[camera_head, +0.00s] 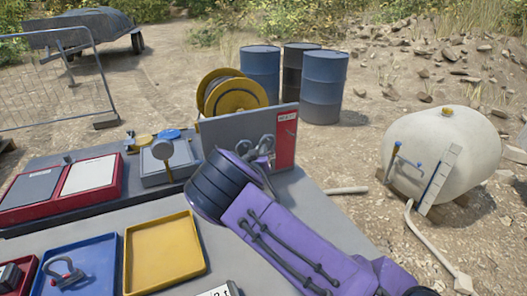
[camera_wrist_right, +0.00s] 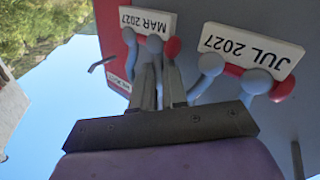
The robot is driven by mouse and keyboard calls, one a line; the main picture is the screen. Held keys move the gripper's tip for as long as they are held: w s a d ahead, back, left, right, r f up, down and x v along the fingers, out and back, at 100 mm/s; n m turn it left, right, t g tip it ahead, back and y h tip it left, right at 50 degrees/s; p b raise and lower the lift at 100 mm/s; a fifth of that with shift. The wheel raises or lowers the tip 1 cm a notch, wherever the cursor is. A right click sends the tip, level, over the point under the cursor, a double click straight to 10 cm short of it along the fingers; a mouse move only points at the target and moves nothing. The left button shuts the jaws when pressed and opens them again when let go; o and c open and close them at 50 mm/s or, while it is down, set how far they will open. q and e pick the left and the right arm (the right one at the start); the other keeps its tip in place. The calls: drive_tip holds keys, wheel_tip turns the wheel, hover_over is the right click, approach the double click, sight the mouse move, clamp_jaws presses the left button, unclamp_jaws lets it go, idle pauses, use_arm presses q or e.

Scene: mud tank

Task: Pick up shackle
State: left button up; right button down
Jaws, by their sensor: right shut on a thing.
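In the right wrist view, a grey shackle with a red pin (camera_wrist_right: 155,44) and a MAR 2027 tag is between the fingertips of my right gripper (camera_wrist_right: 160,72), which is shut on it. A second grey shackle (camera_wrist_right: 257,82) with a JUL 2027 tag is beside it, apart from the fingers. In the head view, my right gripper (camera_head: 257,158) is at the upright grey board (camera_head: 222,130), and its wrist partly hides the shackles (camera_head: 266,143) there. Another shackle (camera_head: 65,272) lies in the blue tray (camera_head: 107,252) at lower left. My left gripper is not in view.
An empty yellow tray (camera_head: 165,255) is right of the blue tray. Red cases (camera_head: 75,208), a grey scale-like box (camera_head: 165,175) and a yellow reel (camera_head: 235,95) are around the bench. Barrels (camera_head: 322,88) and a cream tank (camera_head: 455,150) stand on the ground beyond.

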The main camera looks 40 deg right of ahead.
drive_tip(key=s+a+p, duration=0.2)
drive_tip(key=s+p, duration=0.2)
drive_tip(key=s, duration=0.4)
drive_tip(key=s+a+r+p, duration=0.1)
drive_tip(key=s+a+p, duration=0.2)
drive_tip(key=s, duration=0.6)
drive_tip(key=shift+s+a+r+p, duration=0.15)
drive_tip(key=shift+a+r+p, duration=0.05)
drive_tip(key=shift+p, duration=0.75)
